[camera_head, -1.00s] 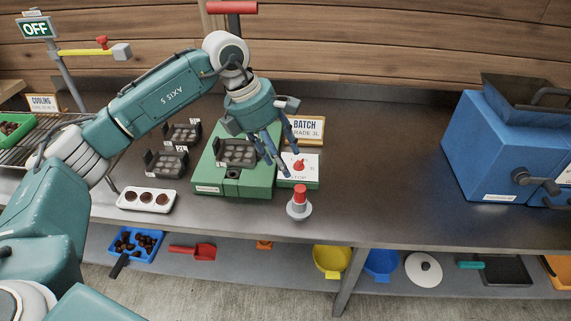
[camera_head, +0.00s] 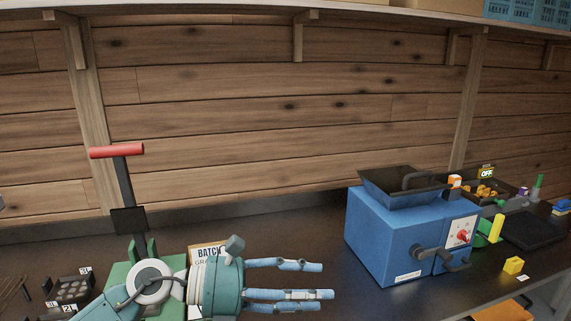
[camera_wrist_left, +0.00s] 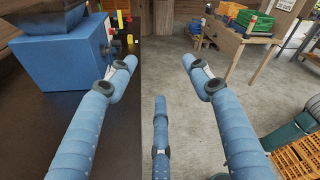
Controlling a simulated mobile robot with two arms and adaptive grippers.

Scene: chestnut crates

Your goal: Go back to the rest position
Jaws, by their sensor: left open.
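My left gripper (camera_head: 324,281) is low in the middle of the head view, pointing right. Its blue fingers are spread apart and nothing is between them. In the left wrist view the same gripper (camera_wrist_left: 160,66) is open and empty, with its fingers over the table edge and floor. My right gripper is in neither view.
A blue machine (camera_head: 385,243) with a dark hopper stands on the table right of the gripper. A green press (camera_head: 115,275) with a red-handled lever (camera_head: 117,152) and a batch sign (camera_head: 208,252) are close behind my wrist. A yellow block (camera_head: 513,265) lies at the right.

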